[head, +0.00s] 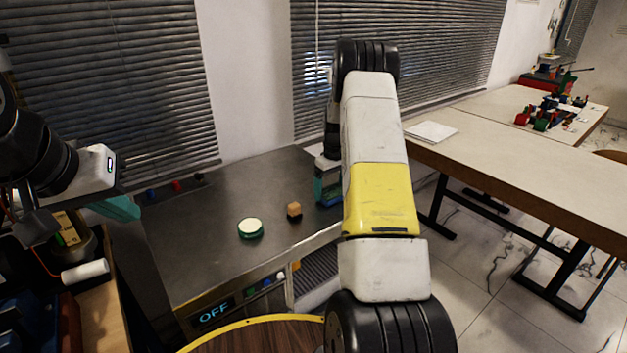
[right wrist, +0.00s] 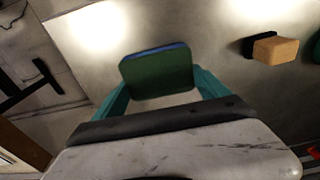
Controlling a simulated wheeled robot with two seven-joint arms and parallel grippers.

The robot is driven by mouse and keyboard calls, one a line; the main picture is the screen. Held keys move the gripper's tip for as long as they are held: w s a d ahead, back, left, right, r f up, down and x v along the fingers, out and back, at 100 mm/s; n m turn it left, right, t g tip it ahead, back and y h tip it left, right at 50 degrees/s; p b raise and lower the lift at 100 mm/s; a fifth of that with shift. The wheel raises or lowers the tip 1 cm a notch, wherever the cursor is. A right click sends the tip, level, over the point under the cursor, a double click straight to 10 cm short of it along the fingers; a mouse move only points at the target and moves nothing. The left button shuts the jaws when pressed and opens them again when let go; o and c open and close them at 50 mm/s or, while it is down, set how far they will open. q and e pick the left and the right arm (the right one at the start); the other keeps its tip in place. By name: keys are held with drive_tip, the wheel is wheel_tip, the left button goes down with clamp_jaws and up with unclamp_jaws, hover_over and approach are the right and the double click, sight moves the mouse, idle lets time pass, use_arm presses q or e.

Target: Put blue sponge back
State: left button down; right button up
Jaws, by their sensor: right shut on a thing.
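The blue sponge (right wrist: 157,70) shows in the right wrist view as a dark green pad with a blue edge. It sits between the teal fingers of my right gripper (right wrist: 160,88), which is shut on it. In the head view my right gripper (head: 328,188) is over the right end of the grey metal counter, partly hidden by my own arm, and I cannot make out the sponge clearly there. My left gripper (head: 122,206) is at the left of the head view, away from the sponge; its finger gap does not show.
A tan block with a dark side (head: 294,211) and a round green-and-white item (head: 250,229) stand on the metal counter (head: 210,240). Small blue and red items lie at its back left. A round wooden top (head: 260,338) is in front. A long table (head: 520,145) stands right.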

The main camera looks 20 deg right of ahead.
sight(332, 190)
drive_tip(key=shift+f, duration=0.1)
drive_tip(key=o, duration=1.2)
drive_tip(key=shift+c, duration=0.2)
drive_tip(key=s+a+r+t, duration=0.1)
drive_tip(key=s+a+r, duration=0.15)
drive_tip(key=r, duration=0.85)
drive_tip(key=s+a+r, duration=0.2)
drive_tip(key=s+r, duration=0.2)
drive_tip(key=r, duration=0.7)
drive_tip(key=s+a+r+m+t+y, duration=0.1)
drive_tip(key=s+a+r+m+t, duration=0.1)
drive_tip(key=s+a+r, duration=0.65)
drive_tip(key=s+a+f+t, duration=0.1)
drive_tip(key=s+a, duration=0.1)
drive_tip(key=s, duration=0.8)
drive_tip(key=s+a+m+t+y, duration=0.1)
drive_tip(key=s+a, duration=0.2)
drive_tip(key=s, duration=0.7)
drive_tip(key=shift+s+f, duration=0.35)
